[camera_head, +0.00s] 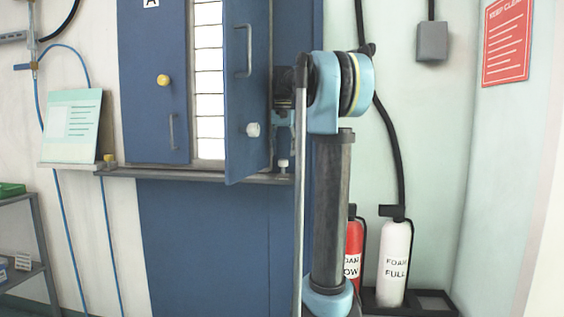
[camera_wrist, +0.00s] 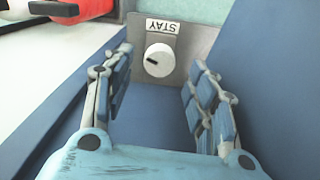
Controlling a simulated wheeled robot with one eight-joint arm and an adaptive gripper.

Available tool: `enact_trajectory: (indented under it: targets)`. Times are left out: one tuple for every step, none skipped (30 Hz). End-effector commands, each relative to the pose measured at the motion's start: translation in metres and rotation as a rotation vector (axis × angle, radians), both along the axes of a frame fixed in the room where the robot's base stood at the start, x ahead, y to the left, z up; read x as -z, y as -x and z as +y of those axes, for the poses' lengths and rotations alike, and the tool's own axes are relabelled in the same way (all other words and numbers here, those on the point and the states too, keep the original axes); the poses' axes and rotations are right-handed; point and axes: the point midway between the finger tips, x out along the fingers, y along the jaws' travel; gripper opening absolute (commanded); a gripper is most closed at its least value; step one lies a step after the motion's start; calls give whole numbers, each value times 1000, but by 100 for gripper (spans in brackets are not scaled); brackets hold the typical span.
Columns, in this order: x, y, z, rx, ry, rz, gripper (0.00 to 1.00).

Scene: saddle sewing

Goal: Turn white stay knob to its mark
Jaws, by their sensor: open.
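The white stay knob (camera_wrist: 159,61) is round, with a short dark pointer line toward the left of its face in the wrist view. It sits on a grey plate (camera_wrist: 198,42) below a white STAY label (camera_wrist: 161,27), which reads upside down. No separate target mark can be made out on the plate. My gripper (camera_wrist: 161,57) is open, its two blue-padded fingers to the left and right of the knob in the picture, with visible gaps. I cannot tell how near the fingertips are in depth.
A blue door (camera_head: 243,90) stands open on the blue cabinet, bearing a handle and a white knob (camera_head: 253,129). A ledge (camera_head: 215,176) runs below it. A red extinguisher (camera_head: 353,240) and a white one (camera_head: 395,262) stand at the right. A red sign (camera_head: 506,42) hangs beyond.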

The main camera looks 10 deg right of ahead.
Motion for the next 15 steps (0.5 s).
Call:
enact_trajectory:
  targets:
    - [8, 0, 0, 0, 0, 0, 52]
    - [12, 0, 0, 0, 0, 0, 52]
    - [18, 0, 0, 0, 0, 0, 52]
    - [21, 0, 0, 0, 0, 0, 52]
    - [24, 0, 0, 0, 0, 0, 52]
    - [28, 0, 0, 0, 0, 0, 52]
    - [30, 0, 0, 0, 0, 0, 52]
    - [32, 0, 0, 0, 0, 0, 52]
    - [34, 0, 0, 0, 0, 0, 52]
    - [35, 0, 0, 0, 0, 0, 52]
    - [36, 0, 0, 0, 0, 0, 52]
    - [37, 0, 0, 0, 0, 0, 52]
    - [38, 0, 0, 0, 0, 0, 52]
    - [38, 0, 0, 0, 0, 0, 52]
    - [38, 0, 0, 0, 0, 0, 52]
